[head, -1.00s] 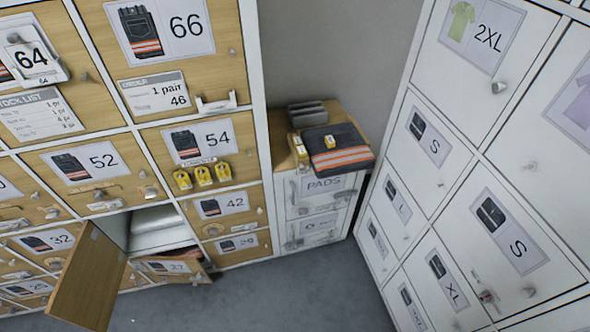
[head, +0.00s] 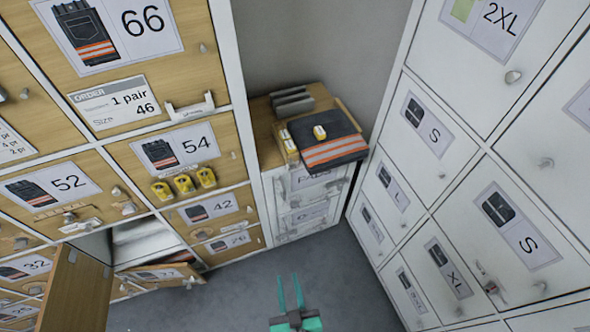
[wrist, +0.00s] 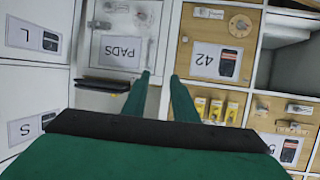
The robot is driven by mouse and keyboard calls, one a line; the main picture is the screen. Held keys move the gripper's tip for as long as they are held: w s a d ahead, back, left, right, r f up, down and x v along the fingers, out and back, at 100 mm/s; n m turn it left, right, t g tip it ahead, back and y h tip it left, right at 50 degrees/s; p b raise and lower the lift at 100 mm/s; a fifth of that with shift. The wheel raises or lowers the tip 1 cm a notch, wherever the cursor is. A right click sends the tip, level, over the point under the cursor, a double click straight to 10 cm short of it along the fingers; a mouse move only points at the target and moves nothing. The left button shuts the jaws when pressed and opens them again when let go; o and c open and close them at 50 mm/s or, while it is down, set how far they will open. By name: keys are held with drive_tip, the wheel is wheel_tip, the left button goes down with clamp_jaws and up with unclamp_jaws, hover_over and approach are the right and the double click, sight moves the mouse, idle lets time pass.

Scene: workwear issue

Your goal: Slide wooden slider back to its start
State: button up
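A thin wooden strip (head: 60,209), which looks like the wooden slider, sits on the door marked 52 (head: 90,190), under its label. A silver bar (head: 80,226) is just below it. The strip is small here, and its exact position along its travel is hard to tell. My gripper (head: 290,277) is at the bottom centre of the head view, well to the right of that door and over the floor. In the wrist view my gripper (wrist: 160,75) has its two green fingers apart with nothing between them. The wrist picture is upside down.
A wooden door (head: 78,290) stands open at the lower left, with a drawer front (head: 160,276) tilted out beside it. A low PADS cabinet (head: 310,195) holds folded trousers (head: 330,150). White lockers (head: 450,200) line the right. The floor between is free.

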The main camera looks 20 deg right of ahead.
drive_tip(key=w+d+f, duration=0.2)
drive_tip(key=w+d, duration=0.1)
drive_tip(key=w, duration=0.4)
drive_tip(key=n+t+y, duration=0.2)
drive_tip(key=t+y, duration=0.1)
drive_tip(key=t, duration=0.1)
approach(293, 166)
drive_tip(key=w, duration=0.7)
drive_tip(key=shift+w+a, duration=0.2)
drive_tip(key=shift+w, duration=0.2)
drive_tip(key=shift+a, duration=0.1)
clamp_jaws()
